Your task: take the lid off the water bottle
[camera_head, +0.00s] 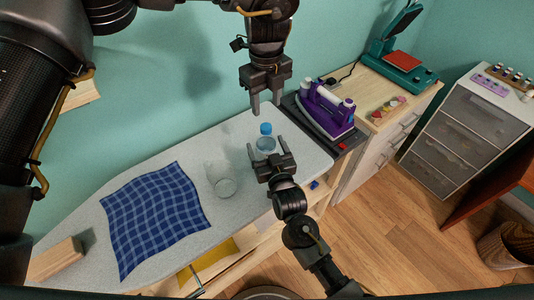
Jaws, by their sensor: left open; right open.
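The water bottle (265,145) is clear and stands upright on the grey ironing surface near its right end. Its blue lid (266,128) is on top. My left gripper (266,108) is open, pointing down just above the lid, with its fingers apart. My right gripper (266,147) is open and reaches up from below. Its fingers are spread at either side of the bottle's lower part; I cannot tell whether they touch it.
A clear glass (222,180) stands left of the bottle. A blue checked cloth (155,215) and a wooden block (56,260) lie further left on the grey board (95,190). A purple iron (325,110) rests close on the right. A teal press (400,65) stands beyond it.

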